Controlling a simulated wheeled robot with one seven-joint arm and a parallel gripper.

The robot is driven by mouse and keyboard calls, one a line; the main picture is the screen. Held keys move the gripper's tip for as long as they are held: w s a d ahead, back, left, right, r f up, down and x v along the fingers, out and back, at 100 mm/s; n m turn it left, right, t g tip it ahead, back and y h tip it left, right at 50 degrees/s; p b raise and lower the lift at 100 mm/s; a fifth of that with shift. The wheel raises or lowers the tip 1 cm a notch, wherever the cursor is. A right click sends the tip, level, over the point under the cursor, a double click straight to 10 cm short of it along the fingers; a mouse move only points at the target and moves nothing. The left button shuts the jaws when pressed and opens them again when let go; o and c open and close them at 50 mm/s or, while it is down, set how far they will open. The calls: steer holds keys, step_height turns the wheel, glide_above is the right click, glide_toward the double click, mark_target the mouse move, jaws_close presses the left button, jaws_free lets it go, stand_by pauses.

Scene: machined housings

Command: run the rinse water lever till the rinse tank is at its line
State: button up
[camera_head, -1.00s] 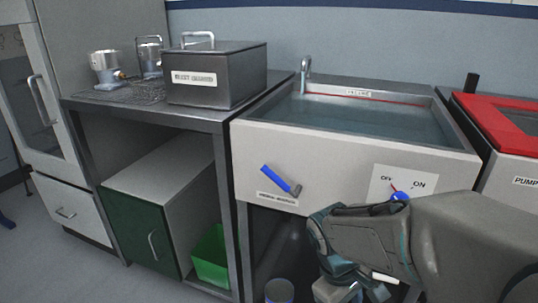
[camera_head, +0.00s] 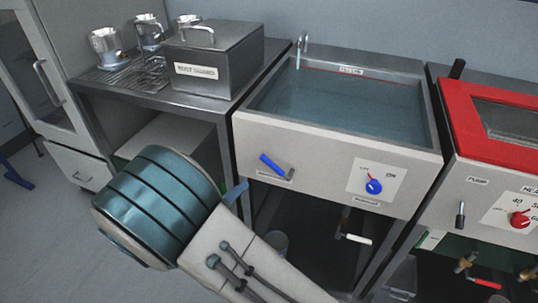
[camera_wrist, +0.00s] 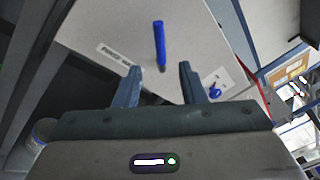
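The rinse tank (camera_head: 246,126) is a pale-fronted sink filled with water (camera_head: 340,100). A thin stream falls from its tap (camera_head: 303,40). A red line (camera_head: 325,69) runs along the back wall, with the water surface close below it; the exact gap is hard to tell. The blue lever (camera_head: 272,163) on the tank's front slants down to the right above a small label. In the wrist view the lever (camera_wrist: 159,40) stands ahead of my gripper (camera_wrist: 160,84). My gripper is open and empty, its fingers apart from the lever.
A blue knob (camera_head: 374,187) on an ON/OFF plate sits right of the lever. A red-rimmed unit (camera_head: 459,110) with a red knob (camera_head: 519,219) adjoins at right. A lidded metal box (camera_head: 217,60) and metal parts (camera_head: 106,48) stand on the left bench.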

mark_target(269, 163)
steer(key=b+x, duration=0.1)
steer(key=x, duration=1.2)
steer(key=shift+w+d, duration=0.15)
steer(key=shift+w, duration=0.15)
jaws_close()
